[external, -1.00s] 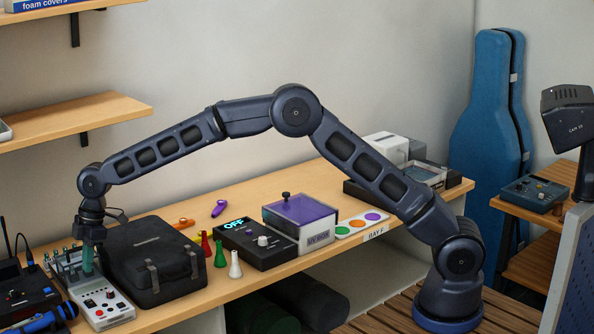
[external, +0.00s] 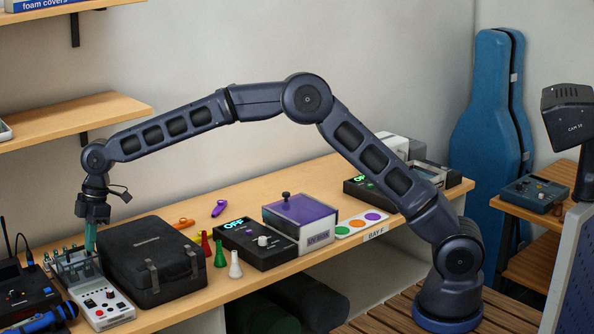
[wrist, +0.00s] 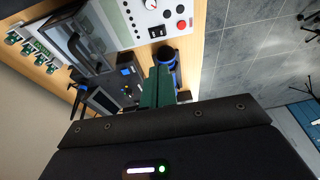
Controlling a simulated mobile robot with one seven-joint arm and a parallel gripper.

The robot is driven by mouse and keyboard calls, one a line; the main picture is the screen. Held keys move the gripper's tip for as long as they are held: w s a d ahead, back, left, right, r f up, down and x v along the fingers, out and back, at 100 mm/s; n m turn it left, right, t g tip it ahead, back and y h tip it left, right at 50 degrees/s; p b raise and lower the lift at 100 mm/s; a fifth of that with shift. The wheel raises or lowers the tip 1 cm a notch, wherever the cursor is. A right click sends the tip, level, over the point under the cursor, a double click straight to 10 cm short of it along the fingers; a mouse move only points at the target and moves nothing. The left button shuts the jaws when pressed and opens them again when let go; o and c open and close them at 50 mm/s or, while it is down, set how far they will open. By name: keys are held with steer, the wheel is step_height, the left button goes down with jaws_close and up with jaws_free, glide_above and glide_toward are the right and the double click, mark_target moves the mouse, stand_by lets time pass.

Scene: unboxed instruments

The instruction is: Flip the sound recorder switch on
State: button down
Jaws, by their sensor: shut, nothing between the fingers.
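My gripper (external: 90,251) has green fingers and points down above the white panel device (external: 105,302) at the left end of the bench. The fingers are shut and empty. The panel has a red button, a knob and small controls; in the wrist view the white panel (wrist: 158,16) shows at the top, beyond the shut fingers (wrist: 160,84). A black box with a lit OFF display and a white knob (external: 256,243) stands mid-bench. A similar black unit (external: 362,192) with a green OFF display is at the back, partly behind my arm. No readable label shows which device is the sound recorder.
A black case (external: 152,262) stands right beside the gripper. A black device with antennas (external: 22,292) and a blue microphone (external: 48,318) are at far left. Coloured pegs (external: 220,253) and a purple-lidded box (external: 300,222) are further right. A blue-grey device (external: 534,193) sits on the side table.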

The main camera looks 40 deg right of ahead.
steer(key=shift+s, duration=0.3)
glide_toward(88, 302)
steer(key=x, duration=0.2)
steer(key=s+x, duration=0.1)
steer(key=x, duration=0.2)
steer(key=shift+s+a, duration=0.1)
steer(key=shift+a, duration=0.1)
steer(key=shift+f, duration=0.65)
steer(key=shift+s+f, duration=0.15)
steer(key=shift+f, duration=0.05)
steer(key=shift+w+r, duration=0.2)
steer(key=shift+w, duration=0.6)
steer(key=shift+r, duration=0.1)
